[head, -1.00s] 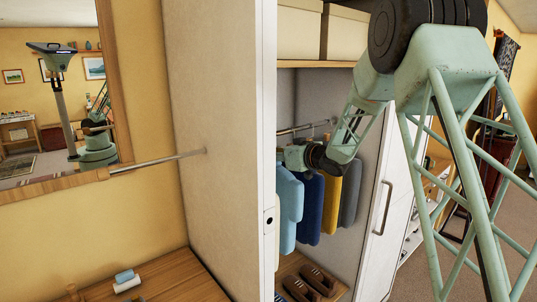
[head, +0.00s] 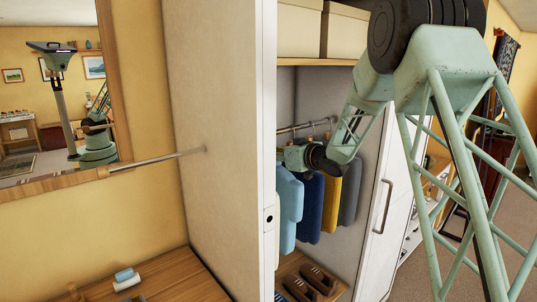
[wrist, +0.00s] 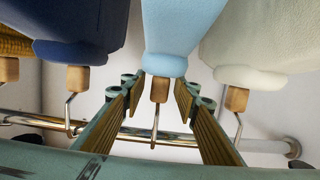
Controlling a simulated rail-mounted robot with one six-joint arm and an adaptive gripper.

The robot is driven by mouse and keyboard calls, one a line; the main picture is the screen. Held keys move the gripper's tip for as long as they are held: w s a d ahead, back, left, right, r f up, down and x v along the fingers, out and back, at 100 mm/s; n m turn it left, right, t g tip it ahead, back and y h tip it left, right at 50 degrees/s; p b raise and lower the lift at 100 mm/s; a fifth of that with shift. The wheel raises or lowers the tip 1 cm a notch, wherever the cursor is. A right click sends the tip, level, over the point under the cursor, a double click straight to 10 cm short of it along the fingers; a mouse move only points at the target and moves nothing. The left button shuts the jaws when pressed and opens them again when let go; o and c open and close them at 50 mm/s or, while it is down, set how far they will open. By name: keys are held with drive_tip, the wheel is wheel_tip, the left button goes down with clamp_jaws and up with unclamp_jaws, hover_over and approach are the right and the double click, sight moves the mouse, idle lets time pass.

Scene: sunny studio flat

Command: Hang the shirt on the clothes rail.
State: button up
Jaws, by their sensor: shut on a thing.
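The light blue shirt (head: 289,208) hangs from its hanger inside the wardrobe, leftmost of the garments visible in the head view. In the wrist view the shirt (wrist: 182,30) is in the middle, with its wooden hanger neck between my fingers. My gripper (wrist: 160,88) is shut on that hanger neck; its fingertips are partly hidden by the door edge in the head view. The metal hook reaches the clothes rail (wrist: 185,140); I cannot tell whether it rests on it. The rail also shows in the head view (head: 302,127).
Navy (head: 311,205), yellow (head: 331,200) and grey garments (head: 350,195) hang to the right. A cream garment (wrist: 255,45) hangs close beside the shirt in the wrist view. Shoes (head: 318,279) lie below, boxes (head: 345,35) above. The white door edge (head: 268,130) stands left.

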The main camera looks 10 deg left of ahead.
drive_tip(key=o, duration=1)
drive_tip(key=shift+o, duration=0.2)
drive_tip(key=shift+s+d, duration=0.1)
wheel_tip(320, 180, up, 3)
hover_over(288, 173)
drive_tip(key=shift+d+f, duration=0.1)
drive_tip(key=shift+f, duration=0.1)
idle(0.3)
